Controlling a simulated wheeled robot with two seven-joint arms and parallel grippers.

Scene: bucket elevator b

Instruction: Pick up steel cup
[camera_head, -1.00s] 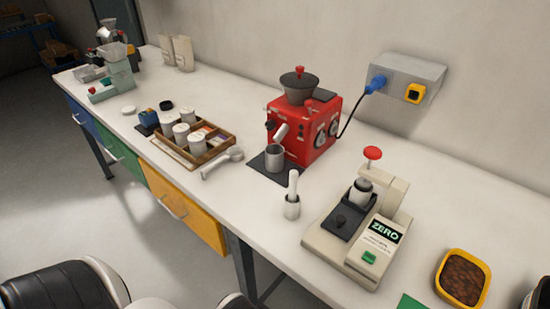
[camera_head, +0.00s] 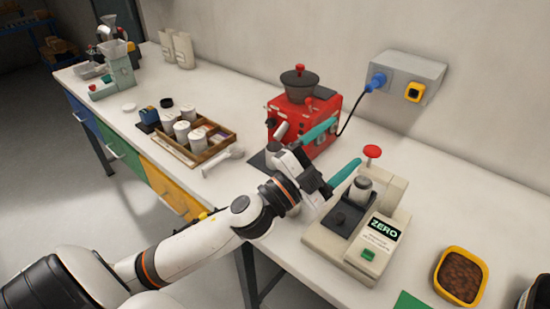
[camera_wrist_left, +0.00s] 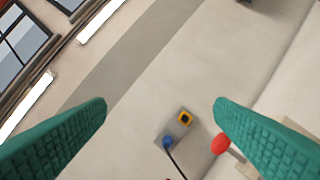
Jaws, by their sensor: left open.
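A grey steel cup (camera_head: 273,149) stands on the dark mat at the front of the red grinder; my left arm hides much of it. Another metal cup (camera_head: 361,187) sits in the beige press marked ZERO. My left gripper (camera_head: 346,141) is open and empty, its two teal fingers spread apart. It is above the counter, in front of the red grinder and left of the press's red knob. In the left wrist view the open fingers (camera_wrist_left: 159,101) point toward the wall, and no cup shows there. My right gripper is not in view.
The red grinder (camera_head: 302,117) stands behind my gripper, and the ZERO press (camera_head: 377,243) is to its right. A wooden tray (camera_head: 216,150) with white canisters and a white-handled tool lie left. A yellow bowl (camera_head: 441,278) is at right. The grey socket box (camera_head: 408,71) is on the wall.

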